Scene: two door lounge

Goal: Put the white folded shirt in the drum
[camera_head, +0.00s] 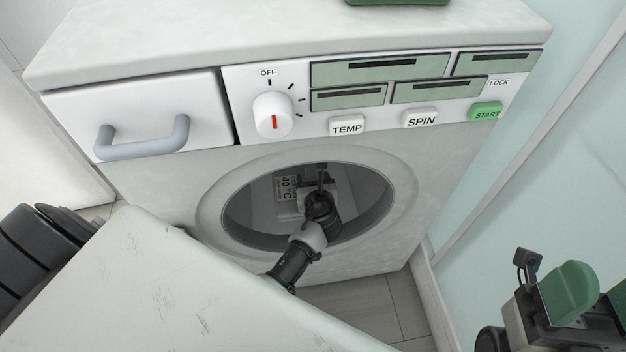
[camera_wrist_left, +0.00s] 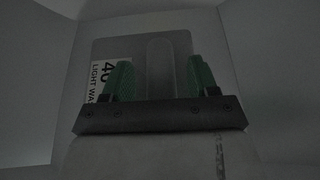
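The drum (camera_head: 240,212) is the dark round opening in the front of the white washing machine. My left gripper (camera_head: 318,182) is inside it, its arm passing through the opening. In the left wrist view the green fingers (camera_wrist_left: 160,82) stand apart, with the grey back panel and a vertical rounded bar visible between them. A pale surface (camera_wrist_left: 130,155) fills the bottom of that view; I cannot tell whether it is the shirt or the drum floor. I cannot clearly make out the white folded shirt. My right gripper (camera_head: 590,295) is at the lower right, with green finger pads.
A scratched white panel (camera_head: 170,285) fills the lower left and hides part of my left arm. The machine has a drawer (camera_head: 143,118), a dial (camera_head: 273,116) and buttons. A label (camera_head: 286,187) shows inside the drum. A pale wall (camera_head: 540,160) stands at right.

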